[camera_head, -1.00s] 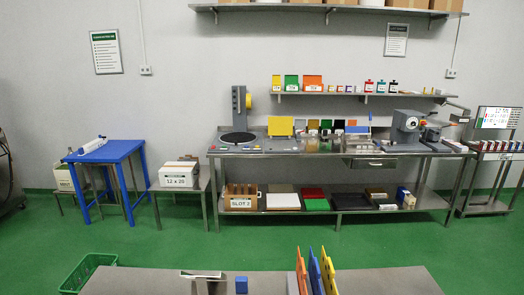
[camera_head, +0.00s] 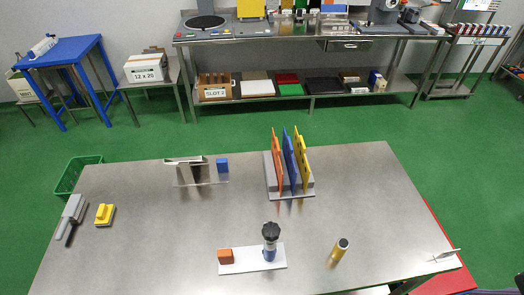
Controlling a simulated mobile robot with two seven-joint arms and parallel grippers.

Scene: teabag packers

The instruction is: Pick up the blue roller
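No thing is clearly recognisable as a blue roller. A small upright piece with a black knob and a blue lower part (camera_head: 270,252) stands on a white plate (camera_head: 240,266) at the near middle of the steel table (camera_head: 140,225). A small blue block (camera_head: 222,165) is at the far side, beside a metal stand (camera_head: 188,172). A white cylindrical item (camera_head: 42,46) lies on the blue table (camera_head: 70,52) at the back left. Neither of my grippers is in view.
Orange, blue and yellow upright panels (camera_head: 289,160) stand in a grey rack. An orange block (camera_head: 225,256) shares the white plate. A yellow cylinder (camera_head: 338,252) stands to its right. A yellow-handled block (camera_head: 104,214) and a grey tool (camera_head: 73,215) lie left. The table's middle is clear.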

